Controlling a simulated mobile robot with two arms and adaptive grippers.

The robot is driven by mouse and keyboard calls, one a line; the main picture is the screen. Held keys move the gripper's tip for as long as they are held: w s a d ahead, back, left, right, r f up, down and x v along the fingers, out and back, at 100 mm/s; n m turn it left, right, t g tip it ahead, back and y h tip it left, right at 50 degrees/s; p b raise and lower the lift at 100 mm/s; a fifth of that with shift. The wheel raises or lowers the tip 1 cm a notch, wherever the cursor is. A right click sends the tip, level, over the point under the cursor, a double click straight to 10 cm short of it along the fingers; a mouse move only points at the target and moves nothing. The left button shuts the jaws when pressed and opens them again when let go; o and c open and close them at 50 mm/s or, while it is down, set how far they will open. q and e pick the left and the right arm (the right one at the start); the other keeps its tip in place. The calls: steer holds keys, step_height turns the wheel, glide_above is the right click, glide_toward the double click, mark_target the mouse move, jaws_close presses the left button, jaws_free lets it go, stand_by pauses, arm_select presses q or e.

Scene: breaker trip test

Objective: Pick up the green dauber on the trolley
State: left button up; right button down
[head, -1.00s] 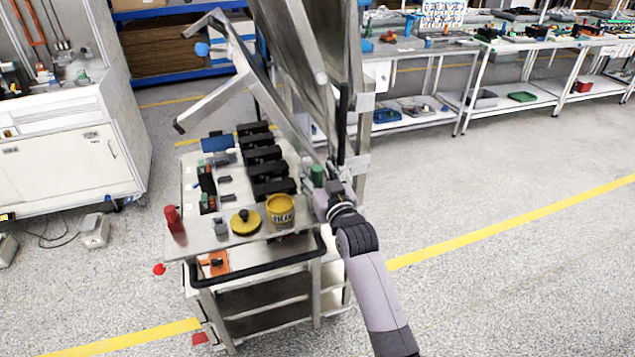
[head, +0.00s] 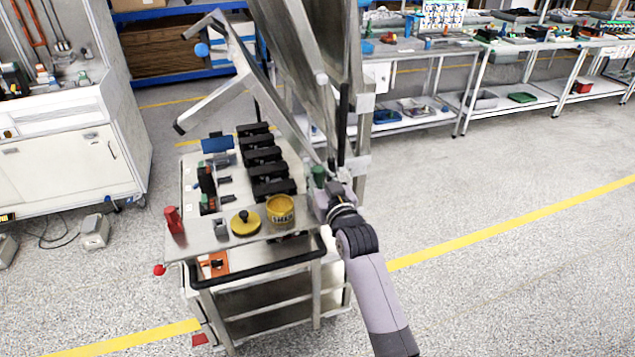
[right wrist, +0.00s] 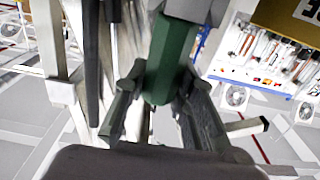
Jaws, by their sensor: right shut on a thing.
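The green dauber (head: 319,174) is at the right front corner of the trolley (head: 205,241) in the head view, at the end of my right arm. In the right wrist view the green dauber (right wrist: 171,62) stands between the two fingers, with a grey part at its upper end. My right gripper (head: 322,192) is shut on it, and its fingers (right wrist: 158,90) flank the green body in the wrist view. Whether the dauber touches the trolley top cannot be told. My left gripper is not in view.
On the trolley stand a yellow tin (head: 280,211), a yellow round lid (head: 245,223), a red dauber-like piece (head: 174,219) and several black breakers (head: 268,170). A tall metal frame (head: 305,75) rises behind the gripper. The floor to the right is clear.

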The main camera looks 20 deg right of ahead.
steer(key=shift+r, duration=0.15)
step_height(320, 180, up, 20)
steer(key=b, duration=0.1)
steer(key=shift+b, duration=0.4)
steer(key=shift+f, duration=0.2)
stand_by(1.9)
